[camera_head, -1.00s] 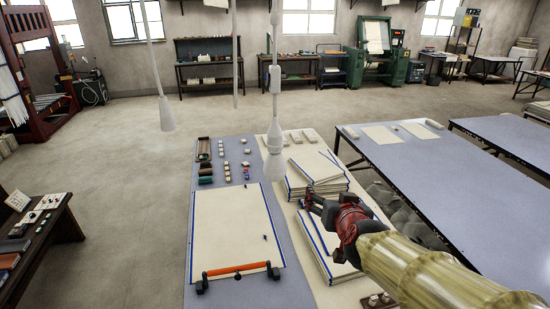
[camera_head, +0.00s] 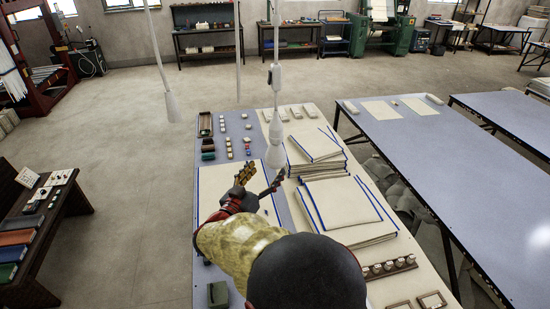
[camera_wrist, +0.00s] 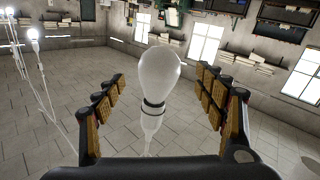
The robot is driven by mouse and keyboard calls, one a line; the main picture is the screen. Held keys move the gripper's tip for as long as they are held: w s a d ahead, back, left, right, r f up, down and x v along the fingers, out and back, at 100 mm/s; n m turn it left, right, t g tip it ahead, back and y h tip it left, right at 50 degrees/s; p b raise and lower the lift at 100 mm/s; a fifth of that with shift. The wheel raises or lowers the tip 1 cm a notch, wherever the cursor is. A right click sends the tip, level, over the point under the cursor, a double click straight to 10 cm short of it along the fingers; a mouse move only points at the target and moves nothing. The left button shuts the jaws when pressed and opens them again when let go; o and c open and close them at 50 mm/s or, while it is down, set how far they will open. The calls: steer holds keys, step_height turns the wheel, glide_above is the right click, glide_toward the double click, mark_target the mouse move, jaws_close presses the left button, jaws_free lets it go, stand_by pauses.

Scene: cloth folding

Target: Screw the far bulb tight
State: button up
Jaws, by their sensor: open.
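A pale, unlit bulb (camera_wrist: 157,72) fills the middle of the wrist view, with a dark ring at its neck and a white socket and cord beyond. It hangs over the cloth table in the head view (camera_head: 274,158). My gripper (camera_wrist: 160,100) is open, with its ridged orange pads on either side of the bulb and clear space showing at both sides. In the head view my gripper (camera_head: 260,181) is just below and near the bulb. Whether a pad touches it elsewhere, and how far its thread is seated, cannot be seen.
Another lamp (camera_head: 172,106) hangs to the left. Two glowing bulbs show at the wrist view's left (camera_wrist: 34,34). The table below holds stacks of blue-edged cloth (camera_head: 345,205) and small blocks (camera_head: 230,143).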

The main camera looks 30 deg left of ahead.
mark_target(275, 160)
steer(key=w+p, duration=0.1)
steer(key=w, duration=0.5)
steer(key=shift+w, duration=0.4)
steer(key=shift+c, duration=1)
steer(key=c, duration=0.9)
steer(key=shift+c, duration=0.2)
